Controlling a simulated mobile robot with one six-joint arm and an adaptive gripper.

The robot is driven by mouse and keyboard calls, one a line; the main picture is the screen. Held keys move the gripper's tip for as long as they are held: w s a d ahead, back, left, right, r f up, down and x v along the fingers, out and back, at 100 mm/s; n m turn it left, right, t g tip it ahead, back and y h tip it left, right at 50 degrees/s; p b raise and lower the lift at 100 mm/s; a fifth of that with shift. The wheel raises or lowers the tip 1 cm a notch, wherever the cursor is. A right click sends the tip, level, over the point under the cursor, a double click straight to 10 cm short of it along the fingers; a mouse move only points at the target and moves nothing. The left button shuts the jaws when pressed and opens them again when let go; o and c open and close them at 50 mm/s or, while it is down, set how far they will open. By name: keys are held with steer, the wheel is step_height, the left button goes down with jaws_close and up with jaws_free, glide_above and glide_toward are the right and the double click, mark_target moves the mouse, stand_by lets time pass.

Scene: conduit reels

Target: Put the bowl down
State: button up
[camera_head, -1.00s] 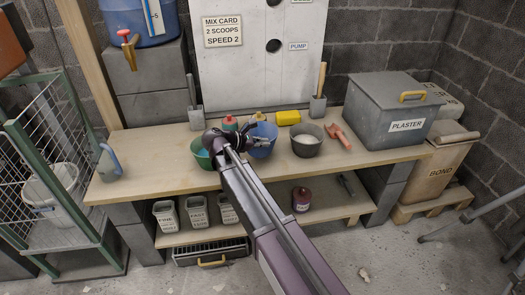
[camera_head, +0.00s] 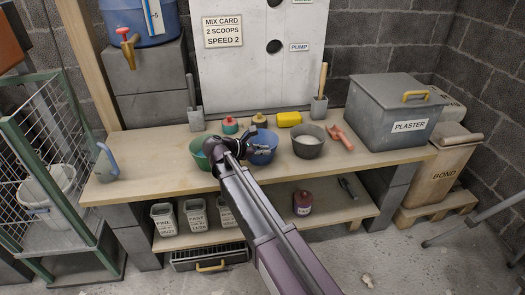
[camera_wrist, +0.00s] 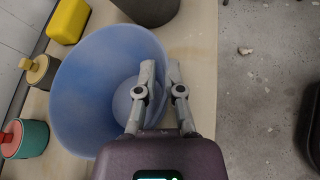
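The blue bowl (camera_head: 263,148) is at the front middle of the workbench in the head view, at or very near the bench top. It fills the left middle of the wrist view (camera_wrist: 85,95). My gripper (camera_wrist: 162,78) straddles its rim, one finger inside and the other outside, with the bowl wall in the narrow gap between them. The gripper looks shut on the rim. In the head view my gripper (camera_head: 233,143) lies over the bowl's left side. My arm hides part of the bowl, and its underside contact is not clear.
A green bowl (camera_head: 199,154) stands close on the left. A grey bowl (camera_head: 308,147) with pale contents is on the right. Behind are lidded jars (camera_head: 230,126) and a yellow sponge (camera_head: 289,119).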

steer(key=shift+o, duration=1.2)
steer(key=shift+r, duration=0.15)
steer(key=p+v, duration=0.4)
steer(key=v, duration=0.8)
steer(key=shift+p, duration=0.4)
steer(key=shift+w+d, duration=0.1)
steer(key=shift+d, duration=0.05)
